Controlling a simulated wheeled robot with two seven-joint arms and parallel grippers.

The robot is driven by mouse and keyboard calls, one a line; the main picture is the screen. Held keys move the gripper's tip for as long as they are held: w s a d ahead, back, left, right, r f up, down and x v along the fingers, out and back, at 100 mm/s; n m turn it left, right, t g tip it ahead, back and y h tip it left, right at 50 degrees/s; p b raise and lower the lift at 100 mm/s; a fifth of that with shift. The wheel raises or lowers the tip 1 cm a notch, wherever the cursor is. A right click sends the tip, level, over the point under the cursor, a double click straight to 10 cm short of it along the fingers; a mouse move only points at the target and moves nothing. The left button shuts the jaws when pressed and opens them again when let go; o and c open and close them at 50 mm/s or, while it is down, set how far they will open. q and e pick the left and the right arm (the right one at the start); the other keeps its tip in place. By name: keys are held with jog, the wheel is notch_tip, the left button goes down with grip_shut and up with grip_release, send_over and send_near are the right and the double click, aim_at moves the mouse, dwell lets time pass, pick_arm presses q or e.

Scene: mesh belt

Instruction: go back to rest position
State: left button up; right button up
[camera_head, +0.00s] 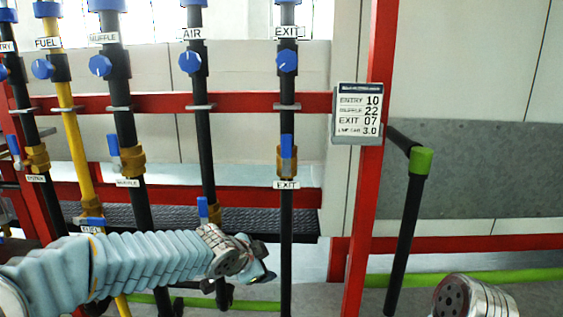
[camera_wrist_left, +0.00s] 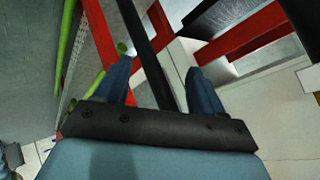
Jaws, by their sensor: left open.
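My left arm comes in from the lower left of the head view in a light blue ribbed sleeve, and its gripper (camera_head: 262,273) is low, left of the black EXIT pipe (camera_head: 286,230). In the left wrist view the two dark blue fingers of that gripper (camera_wrist_left: 160,82) stand apart with nothing held between them. A black pipe and red frame parts show beyond the fingers. At the lower right of the head view a silver rounded part of my right arm (camera_head: 474,297) shows; its gripper is out of view.
Several vertical pipes with blue knobs and valves, including the yellow FUEL pipe (camera_head: 72,130), stand before a red frame (camera_head: 367,170). A sign (camera_head: 358,113) hangs on the red post. A black bar with a green collar (camera_head: 420,160) slants down to its right. Floor shows at lower right.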

pick_arm(q)
jog(key=s+f+n+g, duration=0.2)
jog(key=f, duration=0.6)
jog(key=s+f+n+g, duration=0.1)
jog(key=s+f, duration=0.1)
jog(key=f, duration=0.6)
jog(key=s+a+f+n+g, duration=0.2)
jog(key=s+f+n, duration=0.4)
jog(key=s+f, duration=0.5)
jog(key=s+a+f+n+g, duration=0.3)
jog(key=s+f+n, duration=0.3)
jog(key=s+f, duration=0.6)
jog(key=shift+a+f, duration=0.45)
jog(key=shift+f, duration=0.05)
jog(key=shift+c, duration=0.5)
